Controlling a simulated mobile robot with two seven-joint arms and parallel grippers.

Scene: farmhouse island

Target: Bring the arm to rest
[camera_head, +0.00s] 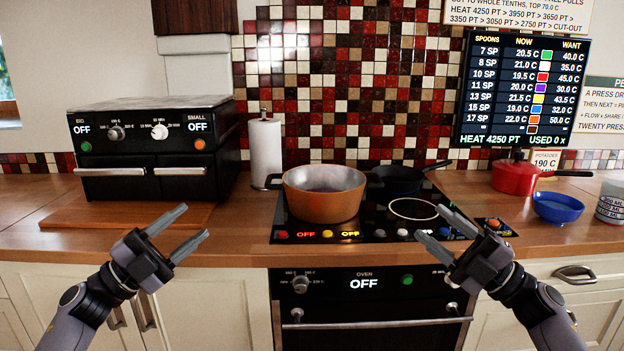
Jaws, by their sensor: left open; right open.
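My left gripper (187,229) is open and empty, its fingers pointing up and right, in front of the counter's edge left of the hob. My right gripper (430,230) is open and empty, its fingers pointing up and left, in front of the hob's right part. Neither gripper appears to hold anything. Both arms come in from the lower corners of the head view.
An orange pot (322,203) and a dark pan (398,180) stand on the black hob (368,225). A black double oven (140,160), paper towel roll (265,155), red saucepan (514,178) and blue bowl (557,208) stand on the wooden counter (238,226). The built-in oven (365,310) reads OFF.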

